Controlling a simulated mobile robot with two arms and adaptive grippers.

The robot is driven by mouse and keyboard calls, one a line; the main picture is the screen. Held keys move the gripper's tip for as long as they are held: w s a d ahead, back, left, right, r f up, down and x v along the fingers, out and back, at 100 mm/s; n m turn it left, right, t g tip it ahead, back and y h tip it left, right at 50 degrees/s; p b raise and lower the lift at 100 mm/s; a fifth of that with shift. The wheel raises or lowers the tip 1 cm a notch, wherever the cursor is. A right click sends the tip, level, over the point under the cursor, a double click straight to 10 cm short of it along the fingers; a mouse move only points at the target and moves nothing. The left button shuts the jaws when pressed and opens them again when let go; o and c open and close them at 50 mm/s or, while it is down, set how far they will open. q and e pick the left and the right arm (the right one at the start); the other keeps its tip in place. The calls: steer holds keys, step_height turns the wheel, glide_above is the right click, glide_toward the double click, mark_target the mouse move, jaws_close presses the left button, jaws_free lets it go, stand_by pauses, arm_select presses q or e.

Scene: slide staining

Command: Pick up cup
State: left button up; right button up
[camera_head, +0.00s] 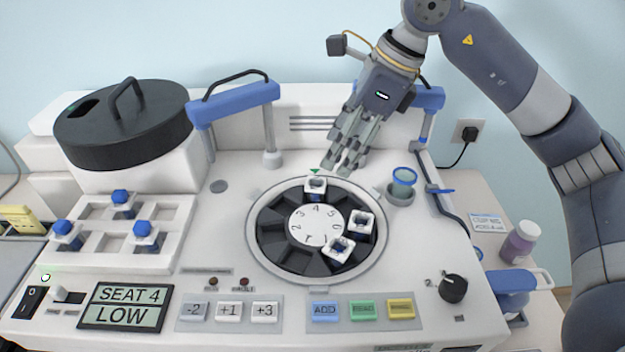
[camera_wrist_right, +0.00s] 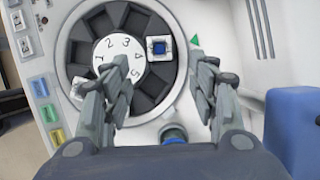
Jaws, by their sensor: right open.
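A clear greenish cup with a blue rim (camera_head: 403,183) stands upright in a round socket right of the carousel; its blue rim also shows in the wrist view (camera_wrist_right: 173,134), low between my fingers. White square cups with blue inside sit in the dark carousel (camera_head: 274,235): one at the back (camera_head: 316,186), one at the right (camera_head: 361,223), one at the front right (camera_head: 340,249). The back one shows in the wrist view (camera_wrist_right: 159,46). My right gripper (camera_head: 342,166) is open and empty, pointing down above the carousel's back edge. My left gripper is out of view.
A white rack (camera_head: 98,215) holds blue-capped white pieces at the left, below a black lidded drum (camera_head: 120,130). A screen (camera_head: 124,307) reads SEAT 4 LOW. A purple bottle (camera_head: 520,243) stands at the right.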

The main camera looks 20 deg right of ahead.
mark_target(316, 192)
steer(key=shift+s+x, duration=0.2)
steer(key=shift+x, duration=1)
steer(key=shift+w+a+f, duration=0.2)
steer(key=shift+w+f, duration=0.05)
steer(key=shift+f, duration=0.05)
steer(key=p+x, duration=0.1)
steer(key=x, duration=0.1)
steer(key=p+x, duration=0.2)
steer(key=shift+w+a+f, duration=0.15)
steer(key=shift+a+f, duration=0.1)
steer(key=shift+a, duration=0.15)
steer(key=shift+w+f, duration=0.1)
steer(key=shift+f, duration=0.15)
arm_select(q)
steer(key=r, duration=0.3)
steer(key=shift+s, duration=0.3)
arm_select(e)
steer(key=c, duration=1)
